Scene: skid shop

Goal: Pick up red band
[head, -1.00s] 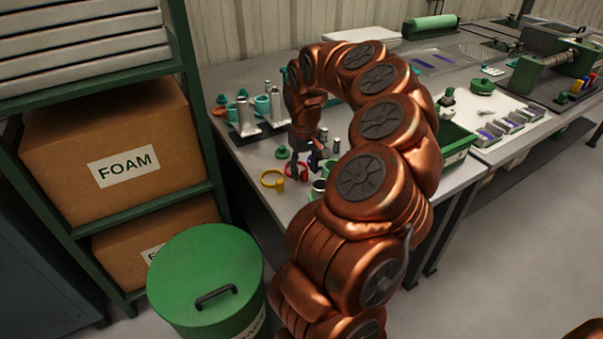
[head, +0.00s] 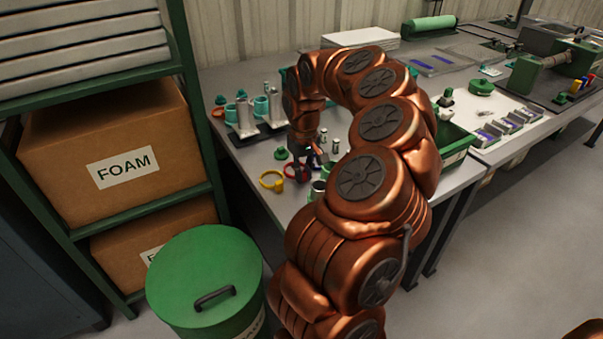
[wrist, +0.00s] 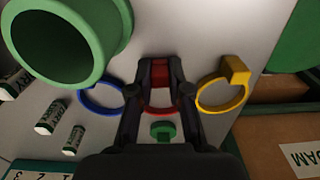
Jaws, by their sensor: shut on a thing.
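The red band (wrist: 160,73) is a ring with a block-shaped head. In the wrist view its head is between the two fingers of my gripper (wrist: 160,80), which is shut on it. Part of its ring (wrist: 160,110) shows between the fingers. In the head view my gripper (head: 300,158) points down at the bench edge, and the red band (head: 290,171) shows at its tips. I cannot tell whether the band touches the bench.
A yellow band (wrist: 222,92) lies to the right and a blue band (wrist: 100,98) to the left in the wrist view. A large green cup-like part (wrist: 60,75) is close by. Several small cylinders (wrist: 74,140) stand near. A green bin (head: 205,275) is below the bench edge.

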